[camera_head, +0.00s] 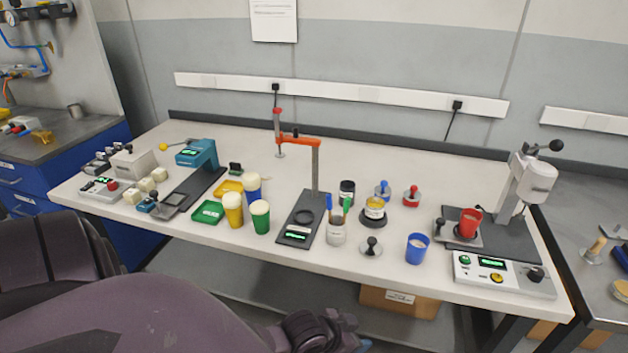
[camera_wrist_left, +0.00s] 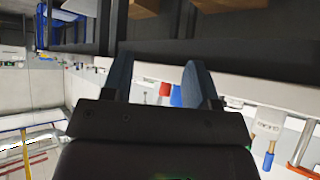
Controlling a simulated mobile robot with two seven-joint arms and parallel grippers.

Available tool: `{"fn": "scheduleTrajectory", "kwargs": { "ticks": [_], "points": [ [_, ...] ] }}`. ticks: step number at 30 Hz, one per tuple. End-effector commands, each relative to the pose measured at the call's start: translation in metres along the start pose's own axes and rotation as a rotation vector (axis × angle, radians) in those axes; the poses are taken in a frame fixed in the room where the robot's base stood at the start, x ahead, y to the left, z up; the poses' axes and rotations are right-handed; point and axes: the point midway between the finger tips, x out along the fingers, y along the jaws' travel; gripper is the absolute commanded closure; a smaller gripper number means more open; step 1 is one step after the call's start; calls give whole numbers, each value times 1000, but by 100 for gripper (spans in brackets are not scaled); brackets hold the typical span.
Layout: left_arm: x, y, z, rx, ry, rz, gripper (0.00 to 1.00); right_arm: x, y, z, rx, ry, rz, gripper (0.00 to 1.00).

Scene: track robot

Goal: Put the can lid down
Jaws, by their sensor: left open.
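A round pale disc with a black knob (camera_head: 371,247) lies flat near the bench's front edge; it may be the can lid, but I cannot tell for sure. Behind it an open can with yellow contents (camera_head: 375,207) stands on a dark round base. A dark can (camera_head: 347,190) stands further back. My left gripper is open in the left wrist view (camera_wrist_left: 160,82), with nothing between its fingers. In the head view my left arm runs along the bottom, in front of the bench and apart from these things; its fingertips are hardly visible there. My right gripper is not in view.
A blue cup (camera_head: 417,248) and a white pen holder (camera_head: 336,232) flank the disc. A press (camera_head: 530,190) with a red cup (camera_head: 469,222) stands at the right. Yellow and green cups (camera_head: 260,215) stand left of an orange-armed stand (camera_head: 315,165). The bench's back is mostly clear.

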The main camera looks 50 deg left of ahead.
Motion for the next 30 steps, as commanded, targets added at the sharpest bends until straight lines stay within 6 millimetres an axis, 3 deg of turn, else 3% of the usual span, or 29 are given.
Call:
{"fn": "scheduleTrajectory", "kwargs": {
  "ticks": [3, 10, 15, 30],
  "points": [
    [-21, 7, 37, -60, 46, -81, 46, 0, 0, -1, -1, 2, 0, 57],
    [-56, 11, 76, -100, 110, -202, 46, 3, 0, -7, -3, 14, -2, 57],
    [-66, 12, 84, -102, 124, -232, 46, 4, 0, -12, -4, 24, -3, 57],
    [-65, 12, 84, -101, 124, -231, 46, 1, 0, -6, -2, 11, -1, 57]
  ]
}}
